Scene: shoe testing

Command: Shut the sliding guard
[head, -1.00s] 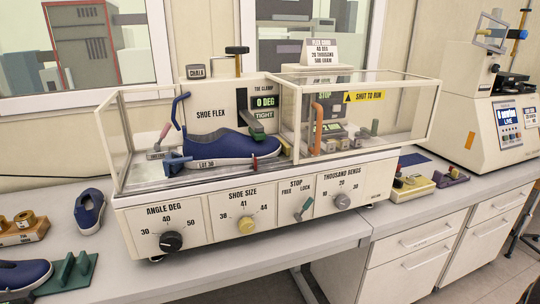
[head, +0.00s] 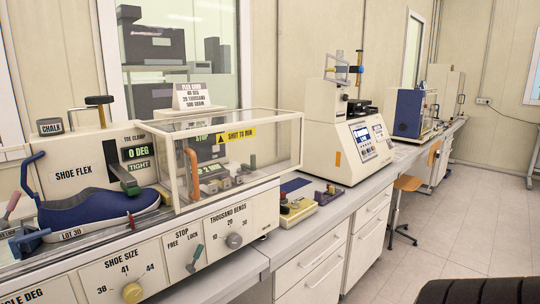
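The sliding guard (head: 235,133) is a clear box with pale edges and a yellow "shut to run" label, in the head view. It is slid to the right on the shoe flex machine (head: 125,248) and its right end sticks out past the machine's side. An orange upright handle (head: 192,175) shows at its left end. The blue shoe (head: 100,207) lies left of the guard, uncovered by it. Neither of my grippers shows.
A yellowish block (head: 298,212) with small parts lies on the bench right of the machine. A white tester (head: 350,130) stands further along, then a blue-fronted machine (head: 408,112). An orange chair (head: 408,183) stands by the bench. The floor (head: 475,195) at right is open.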

